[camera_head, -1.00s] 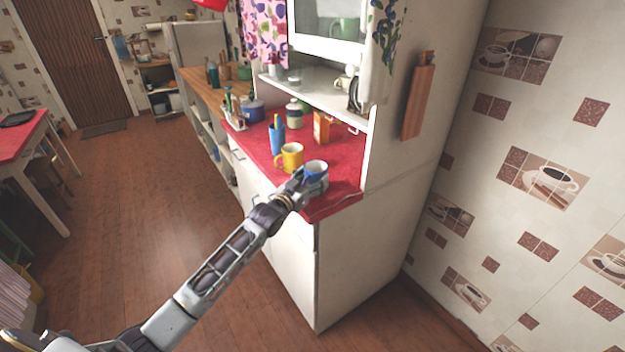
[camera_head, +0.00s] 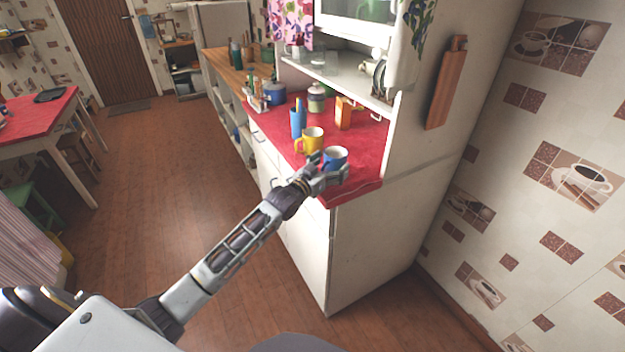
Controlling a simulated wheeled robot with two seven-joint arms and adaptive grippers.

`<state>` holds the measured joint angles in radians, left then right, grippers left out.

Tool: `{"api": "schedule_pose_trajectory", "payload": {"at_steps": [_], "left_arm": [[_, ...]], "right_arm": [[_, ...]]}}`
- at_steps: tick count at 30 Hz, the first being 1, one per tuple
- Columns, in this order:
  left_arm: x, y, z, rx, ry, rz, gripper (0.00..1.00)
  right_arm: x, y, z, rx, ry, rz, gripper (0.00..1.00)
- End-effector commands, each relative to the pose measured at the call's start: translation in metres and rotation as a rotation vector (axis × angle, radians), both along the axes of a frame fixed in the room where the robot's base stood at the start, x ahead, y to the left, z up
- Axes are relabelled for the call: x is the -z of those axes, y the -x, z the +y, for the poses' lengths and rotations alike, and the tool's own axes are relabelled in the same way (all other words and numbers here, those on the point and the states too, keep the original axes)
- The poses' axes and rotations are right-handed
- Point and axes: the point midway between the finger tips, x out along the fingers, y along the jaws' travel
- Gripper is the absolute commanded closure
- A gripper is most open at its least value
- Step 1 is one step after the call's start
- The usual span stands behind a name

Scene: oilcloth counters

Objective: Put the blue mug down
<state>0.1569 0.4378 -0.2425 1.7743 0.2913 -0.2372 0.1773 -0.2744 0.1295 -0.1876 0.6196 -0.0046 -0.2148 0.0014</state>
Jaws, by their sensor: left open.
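The blue mug (camera_head: 335,156) with a pale inside stands upright on the red counter top (camera_head: 368,160), near its front right corner. My left gripper (camera_head: 334,172) is at the mug's near side with its jaws open. The fingers overlap the lower part of the mug in the picture, so I cannot tell whether they touch it. The mug's base is partly hidden behind the fingers. My right gripper is not in view.
A yellow mug (camera_head: 313,141) stands just left of the blue mug. Behind are a blue cup (camera_head: 298,124), an orange box (camera_head: 343,113) and a lidded jar (camera_head: 316,98). The cabinet side wall (camera_head: 420,150) bounds the counter at right. Some red counter is free right of the mug.

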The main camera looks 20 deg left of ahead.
Motion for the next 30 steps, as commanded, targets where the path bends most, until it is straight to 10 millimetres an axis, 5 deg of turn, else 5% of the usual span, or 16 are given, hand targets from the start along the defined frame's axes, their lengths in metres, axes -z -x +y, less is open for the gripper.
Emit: {"api": "schedule_pose_trajectory", "payload": {"at_steps": [30], "left_arm": [[0.000,0.079,0.022,0.000,0.000,0.000,0.11]], "right_arm": [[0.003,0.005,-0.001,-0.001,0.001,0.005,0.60]]}}
